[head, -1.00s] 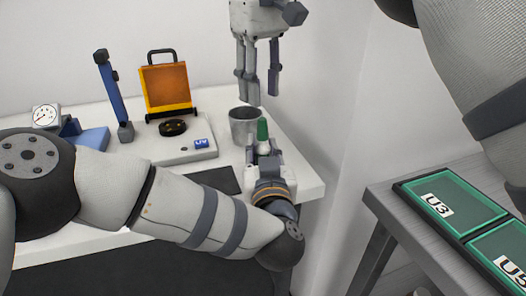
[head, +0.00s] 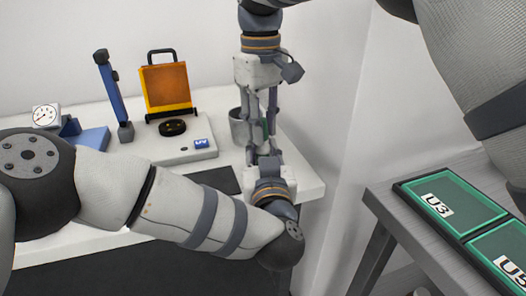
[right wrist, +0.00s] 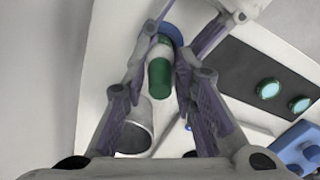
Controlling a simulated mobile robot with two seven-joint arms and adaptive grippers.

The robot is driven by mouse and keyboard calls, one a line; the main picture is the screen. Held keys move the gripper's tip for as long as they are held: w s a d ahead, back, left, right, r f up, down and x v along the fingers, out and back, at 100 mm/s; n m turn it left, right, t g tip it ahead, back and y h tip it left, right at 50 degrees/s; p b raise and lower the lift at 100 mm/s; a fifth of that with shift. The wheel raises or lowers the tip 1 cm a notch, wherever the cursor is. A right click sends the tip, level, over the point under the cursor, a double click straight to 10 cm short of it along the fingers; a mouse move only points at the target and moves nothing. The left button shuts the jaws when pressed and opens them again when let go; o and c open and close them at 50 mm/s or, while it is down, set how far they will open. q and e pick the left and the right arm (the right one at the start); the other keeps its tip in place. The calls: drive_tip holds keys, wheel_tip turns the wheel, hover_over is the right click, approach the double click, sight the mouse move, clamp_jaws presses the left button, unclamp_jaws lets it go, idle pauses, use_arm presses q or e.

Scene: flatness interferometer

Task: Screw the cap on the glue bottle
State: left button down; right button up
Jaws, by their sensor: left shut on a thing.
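The glue bottle (right wrist: 161,48) is a small white bottle with a green cap (right wrist: 160,76) at its top. My left gripper (head: 265,158) is shut on the bottle and holds it upright above the right end of the bench. My right gripper (head: 262,122) has come down from above. In the right wrist view its fingers (right wrist: 160,82) stand open on both sides of the green cap, with a gap showing. In the head view the green cap (head: 265,127) is partly hidden behind these fingers. How tightly the cap sits cannot be seen.
A grey metal cup (head: 236,128) stands just behind the grippers; it also shows in the right wrist view (right wrist: 134,128). The UV-labelled instrument (head: 184,152), an orange panel (head: 165,87) and a dial gauge (head: 46,115) are further left. A side table (head: 388,200) with green trays stands right.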

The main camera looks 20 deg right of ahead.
clamp_jaws()
drive_tip(key=o, duration=0.6)
unclamp_jaws()
wheel_tip(320, 180, up, 8)
drive_tip(key=shift+a+f, duration=0.1)
drive_tip(key=shift+f, duration=0.1)
use_arm(q)
drive_tip(key=c, duration=1.2)
unclamp_jaws()
drive_tip(key=shift+c, duration=0.2)
